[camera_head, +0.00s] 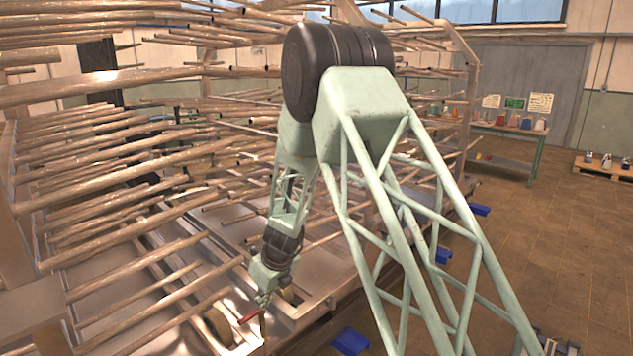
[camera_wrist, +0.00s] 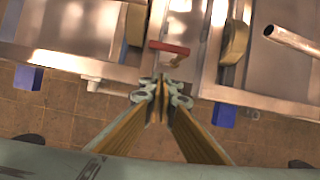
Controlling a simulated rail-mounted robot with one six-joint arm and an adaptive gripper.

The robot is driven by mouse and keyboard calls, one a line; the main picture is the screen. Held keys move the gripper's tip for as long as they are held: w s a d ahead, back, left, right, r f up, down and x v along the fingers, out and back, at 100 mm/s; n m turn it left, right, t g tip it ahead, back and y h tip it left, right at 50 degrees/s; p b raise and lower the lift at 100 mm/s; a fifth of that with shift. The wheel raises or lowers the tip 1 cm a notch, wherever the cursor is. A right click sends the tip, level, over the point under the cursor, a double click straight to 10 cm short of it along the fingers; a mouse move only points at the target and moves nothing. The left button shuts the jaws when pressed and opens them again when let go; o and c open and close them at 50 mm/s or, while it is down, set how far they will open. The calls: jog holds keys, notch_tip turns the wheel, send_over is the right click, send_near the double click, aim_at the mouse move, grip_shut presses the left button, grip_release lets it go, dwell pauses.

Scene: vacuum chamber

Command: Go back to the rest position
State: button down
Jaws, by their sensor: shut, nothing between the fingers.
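My gripper (camera_head: 262,303) is low at the front edge of the metal frame in the head view, at the end of my arm, which bends down from its large dark joint. In the wrist view my gripper (camera_wrist: 162,84) has its two fingertips together with nothing seen between them. A small red handle (camera_wrist: 170,47) is just beyond the fingertips in the wrist view. It also shows beside the gripper in the head view (camera_head: 249,316). I cannot tell whether the fingertips touch the metal near it.
Many metal rods (camera_head: 130,165) stick out from the rack on the left, close to my arm. A tan disc (camera_wrist: 235,42) and a pipe end (camera_wrist: 288,40) lie right of the gripper. Blue blocks (camera_head: 350,341) sit along the frame's edge. The tiled floor (camera_head: 540,240) at right is largely open.

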jog(key=s+d+r+n, duration=0.4)
jog(key=s+d+r, duration=0.2)
jog(key=r, duration=0.5)
jog(key=s+d+r+n, duration=0.5)
jog(key=s+d+r, duration=0.1)
jog(key=r, duration=0.4)
jog(key=s+d+r+n, duration=0.4)
jog(key=s+d+r, duration=0.25)
jog(key=r, duration=0.45)
jog(key=s+d+r+n+h, duration=0.1)
jog(key=s+d+n, duration=0.3)
jog(key=s, duration=0.8)
jog(key=s+d+r+n+h, duration=0.1)
jog(key=s+d+r+n, duration=0.3)
jog(key=s+d, duration=0.5)
jog(key=s+d+r+n+t+h, duration=0.1)
jog(key=s+d+r+n, duration=0.2)
jog(key=s, duration=1.2)
jog(key=shift+d+n, duration=1)
jog(key=shift+d, duration=1.1)
jog(key=shift+w+r, duration=0.1)
jog(key=shift+r, duration=0.05)
